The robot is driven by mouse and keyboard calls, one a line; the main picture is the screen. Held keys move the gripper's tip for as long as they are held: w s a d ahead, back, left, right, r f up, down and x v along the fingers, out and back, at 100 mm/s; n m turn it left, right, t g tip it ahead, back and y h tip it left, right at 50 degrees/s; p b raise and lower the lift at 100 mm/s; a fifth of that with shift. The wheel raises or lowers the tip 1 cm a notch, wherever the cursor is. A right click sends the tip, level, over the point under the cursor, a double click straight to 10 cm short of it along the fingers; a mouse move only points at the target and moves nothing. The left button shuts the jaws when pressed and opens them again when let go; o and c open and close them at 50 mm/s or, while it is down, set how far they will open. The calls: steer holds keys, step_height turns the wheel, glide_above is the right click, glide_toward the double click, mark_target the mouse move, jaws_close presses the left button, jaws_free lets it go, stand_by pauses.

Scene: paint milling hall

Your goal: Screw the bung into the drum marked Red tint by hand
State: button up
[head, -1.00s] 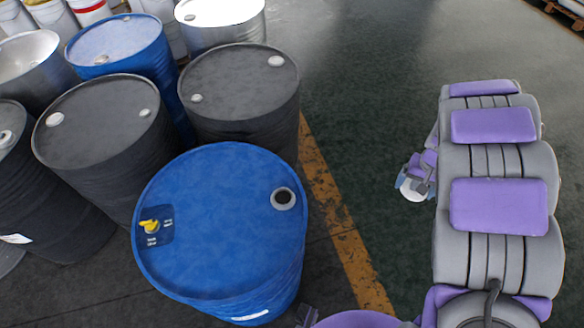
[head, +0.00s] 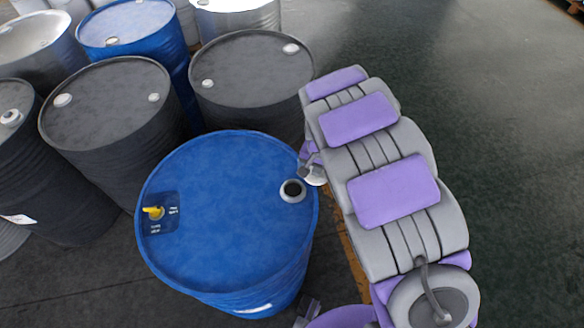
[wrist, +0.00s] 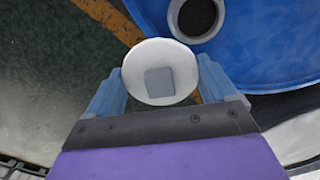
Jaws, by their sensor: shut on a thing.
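The front blue drum (head: 225,215) stands upright with an open dark bung hole (head: 292,190) near the right edge of its top. My gripper (wrist: 160,80) is shut on a round white bung (wrist: 155,52) with a square recess. In the wrist view the bung is just below the open hole (wrist: 197,15), beside the drum rim and apart from the hole. In the head view, the bung (head: 316,178) shows white just right of the drum, partly behind my arm.
Dark grey drums (head: 107,112) and (head: 250,70) with closed bungs stand behind the blue drum. Another blue drum (head: 130,25) and silver drums stand farther back. The dark floor (head: 500,150) on the right is clear.

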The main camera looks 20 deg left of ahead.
steer(key=r, duration=0.2)
glide_above(293, 192)
steer(key=shift+w+a+f+b, duration=0.1)
steer(key=shift+f+b, duration=0.6)
steer(key=shift+f, duration=2.15)
steer(key=shift+f, duration=0.1)
steer(key=shift+f, duration=0.1)
steer(key=shift+f, duration=0.4)
steer(key=shift+f, duration=1.1)
steer(key=o, duration=0.8)
steer(key=shift+o, duration=0.2)
